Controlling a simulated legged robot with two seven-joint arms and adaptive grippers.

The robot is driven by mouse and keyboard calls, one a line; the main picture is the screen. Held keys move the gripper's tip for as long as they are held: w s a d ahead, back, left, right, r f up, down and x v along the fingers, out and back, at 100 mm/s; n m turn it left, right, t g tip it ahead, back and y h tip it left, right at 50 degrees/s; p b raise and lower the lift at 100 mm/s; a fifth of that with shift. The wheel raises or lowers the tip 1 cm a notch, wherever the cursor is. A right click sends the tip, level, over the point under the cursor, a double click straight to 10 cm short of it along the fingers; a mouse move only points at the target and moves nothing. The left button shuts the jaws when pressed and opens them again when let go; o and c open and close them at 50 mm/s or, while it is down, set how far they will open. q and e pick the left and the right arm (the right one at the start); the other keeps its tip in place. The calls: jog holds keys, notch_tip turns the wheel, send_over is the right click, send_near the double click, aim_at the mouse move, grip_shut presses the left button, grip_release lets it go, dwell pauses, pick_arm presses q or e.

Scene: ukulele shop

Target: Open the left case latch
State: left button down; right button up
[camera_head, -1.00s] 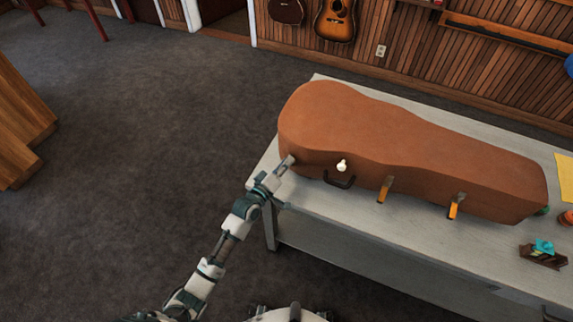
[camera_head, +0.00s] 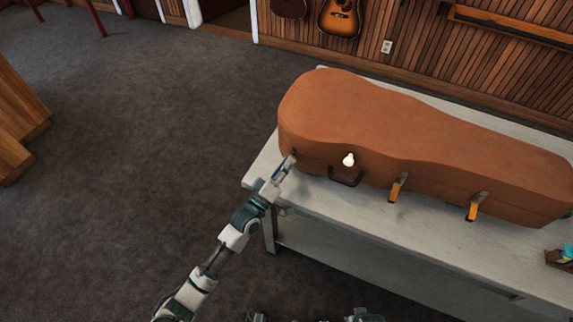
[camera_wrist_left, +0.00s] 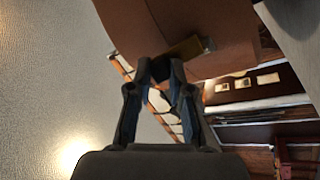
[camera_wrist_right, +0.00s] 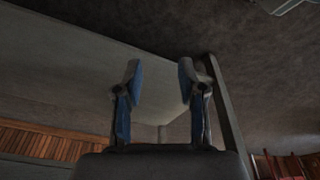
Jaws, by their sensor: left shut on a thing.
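A brown instrument case (camera_head: 400,135) lies shut-lidded on a grey-white table. My left gripper (camera_head: 289,163) is at the left end of its front side. In the left wrist view, the fingers (camera_wrist_left: 160,68) are drawn together at the brass-coloured left case latch (camera_wrist_left: 186,48), which sticks out from the case wall. In the head view, the gripper hides this latch. Two more latches, the middle one (camera_head: 396,188) and the right one (camera_head: 477,206), hang outward with orange inner faces. My right gripper (camera_wrist_right: 160,80) is open and empty in its wrist view.
A dark handle (camera_head: 345,177) and a pale round fitting (camera_head: 348,159) are on the case front, right of my left gripper. The table (camera_head: 400,250) has a bare strip in front. A small box (camera_head: 560,259) stands at the right.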

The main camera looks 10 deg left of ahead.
notch_tip(320, 180, up, 7)
jog(key=b, duration=0.3)
pick_arm(q)
jog(key=shift+s+f+m+t+h+b, duration=0.2)
jog(key=shift+f+m+t+h+b, duration=0.25)
jog(key=shift+b, duration=0.8)
jog(key=shift+s+f+m+t+h+b, duration=0.2)
jog(key=shift+f+t+h+b, duration=0.45)
jog(key=shift+b, duration=0.6)
pick_arm(e)
jog(key=w+a+r+t+y, duration=0.1)
jog(key=w+a+r+t, duration=0.2)
jog(key=w+t, duration=0.3)
jog(key=w+a+r+t+y, duration=0.2)
jog(key=w+r+t, duration=0.3)
jog(key=w, duration=0.4)
jog(key=shift+w+a+r+t, duration=0.4)
jog(key=shift+a+t, duration=0.15)
jog(key=shift+t, duration=0.15)
pick_arm(q)
jog(key=shift+r, duration=0.1)
